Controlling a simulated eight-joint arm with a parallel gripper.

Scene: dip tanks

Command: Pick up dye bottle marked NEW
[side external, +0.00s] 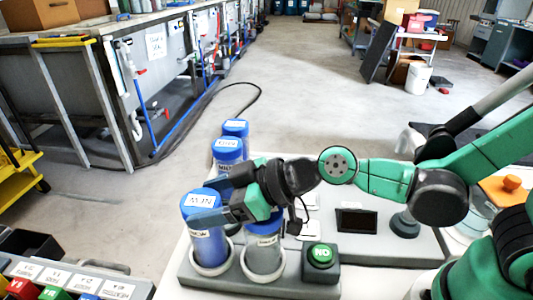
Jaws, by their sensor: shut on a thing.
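The dye bottle marked NEW (208,248) stands at the front left of the grey holder. It has a blue cap whose lettering appears upside down, and blue contents. My gripper (204,208) reaches in from the right and is shut on this bottle just below the cap, one finger across its near side and the other behind. The bottle is upright, and its base is within a white ring of the holder. A second blue-capped bottle (263,259) with greyish contents stands just right of it, partly hidden by my gripper.
Two more blue-capped bottles, one behind the other (227,149) (236,127), stand behind my gripper. A green button box (320,256) and a dark screen (357,221) are to the right. Labelled coloured blocks (55,276) lie at lower left. Open floor lies beyond.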

